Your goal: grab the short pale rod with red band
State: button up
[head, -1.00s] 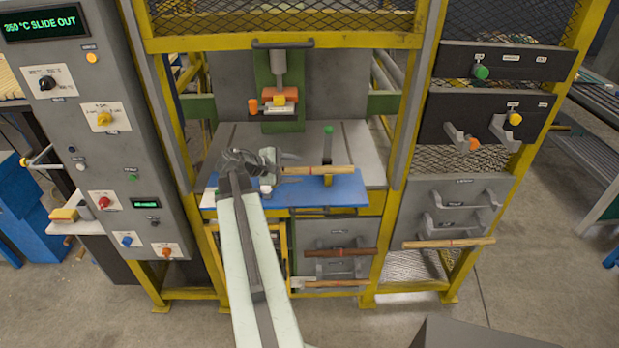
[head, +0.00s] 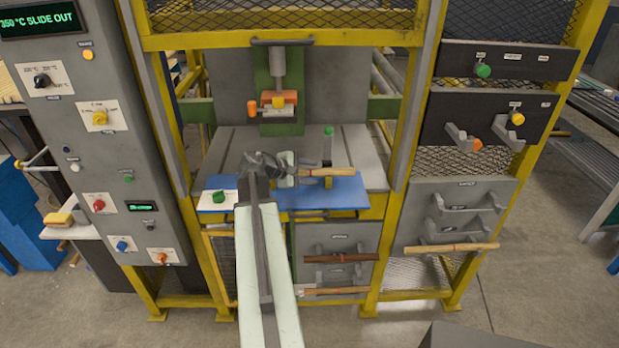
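A short pale wooden rod (head: 338,172) lies across the right part of the blue plate (head: 345,193) in the middle bay. Its left end is hidden by my gripper, and its red band is too small to make out clearly now. My gripper (head: 291,170) is at the rod's left end, over the blue plate. The fingers overlap the rod end in this view. I cannot tell whether they touch it or how far apart they are.
A longer pale rod with a red band (head: 451,248) rests on the right rack. A dark rod (head: 341,258) and a thin rod (head: 336,291) sit on lower holders. A green-topped post (head: 328,145) stands behind the short rod. A green knob (head: 218,197) is left of my arm.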

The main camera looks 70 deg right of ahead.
aim_at(310, 173)
grip_shut()
notch_tip(310, 173, up, 18)
jog(key=p, duration=1.8)
